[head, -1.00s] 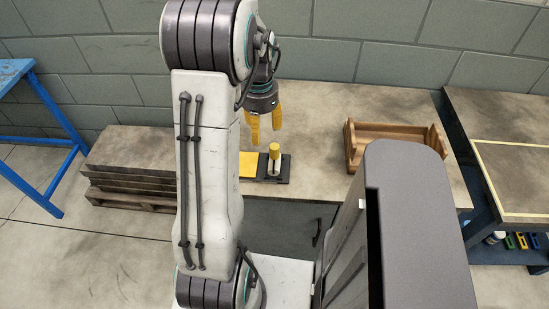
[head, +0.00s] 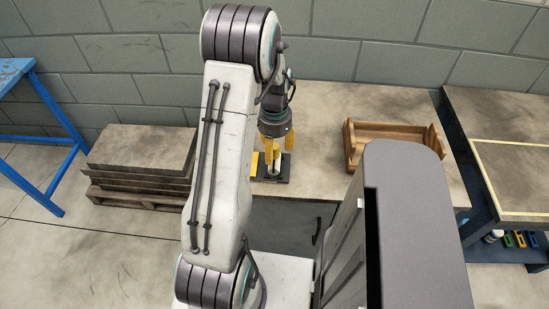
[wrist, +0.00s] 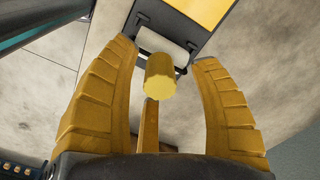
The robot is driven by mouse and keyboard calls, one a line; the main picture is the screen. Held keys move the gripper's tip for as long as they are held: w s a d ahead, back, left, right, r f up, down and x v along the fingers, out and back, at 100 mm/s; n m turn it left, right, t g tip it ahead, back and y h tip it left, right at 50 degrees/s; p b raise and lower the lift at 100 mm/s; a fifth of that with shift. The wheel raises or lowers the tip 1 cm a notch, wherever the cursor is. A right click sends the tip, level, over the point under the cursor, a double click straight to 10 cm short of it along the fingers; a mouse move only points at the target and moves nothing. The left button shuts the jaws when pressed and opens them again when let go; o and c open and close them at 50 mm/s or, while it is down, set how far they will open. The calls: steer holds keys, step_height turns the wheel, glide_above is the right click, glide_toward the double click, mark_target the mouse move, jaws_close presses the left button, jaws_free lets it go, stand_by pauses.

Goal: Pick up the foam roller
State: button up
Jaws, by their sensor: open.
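The foam roller has a white roller head and a thick yellow handle. In the head view its white part (head: 272,170) shows at the dark tray under my gripper. In the wrist view its yellow handle (wrist: 160,80) points up towards the camera, with the white roller (wrist: 168,48) behind it. My gripper (head: 278,153) is above the tray, pointing down. In the wrist view its ribbed yellow fingers (wrist: 165,60) are spread on either side of the handle, with gaps on both sides. The fingers partly hide the handle in the head view.
The dark tray (head: 284,176) with a yellow panel (wrist: 195,8) lies on the workbench (head: 320,120). A wooden box (head: 395,132) stands on the bench to the right. Bare bench lies between them. A wall is behind, and stacked slabs on a pallet (head: 145,150) are left.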

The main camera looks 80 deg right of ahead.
steer(key=shift+o, duration=0.3)
jaws_close()
stand_by(0.4)
